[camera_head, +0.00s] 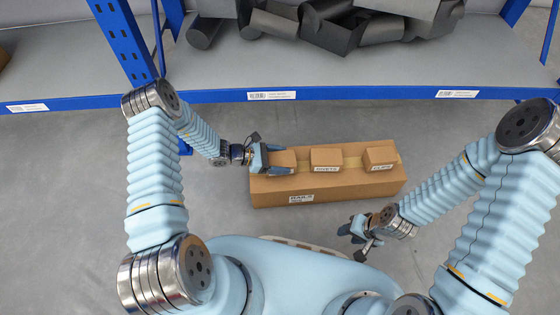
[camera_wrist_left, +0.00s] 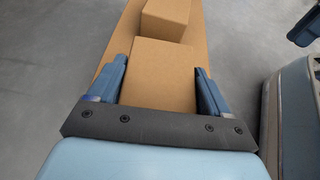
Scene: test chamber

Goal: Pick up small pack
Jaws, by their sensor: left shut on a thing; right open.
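Three small cardboard packs stand in a row on a larger brown cardboard box (camera_head: 345,192). My left gripper (camera_head: 275,160) is shut on the left small pack (camera_head: 284,158), its fingers along two sides. The left wrist view shows this pack (camera_wrist_left: 160,75) between the two blue fingers, with another small pack beyond it. The middle small pack (camera_head: 326,158) and the right small pack (camera_head: 380,157) carry white labels. My right gripper (camera_head: 355,232) is open and empty, in front of the large box and apart from it. I cannot tell whether the held pack touches the box top.
A blue-framed shelf (camera_head: 220,97) with a grey deck runs behind the box. Several dark grey objects (camera_head: 330,25) lie on it. A blue upright (camera_head: 122,40) stands at the left. The grey floor (camera_head: 60,200) around the box is clear.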

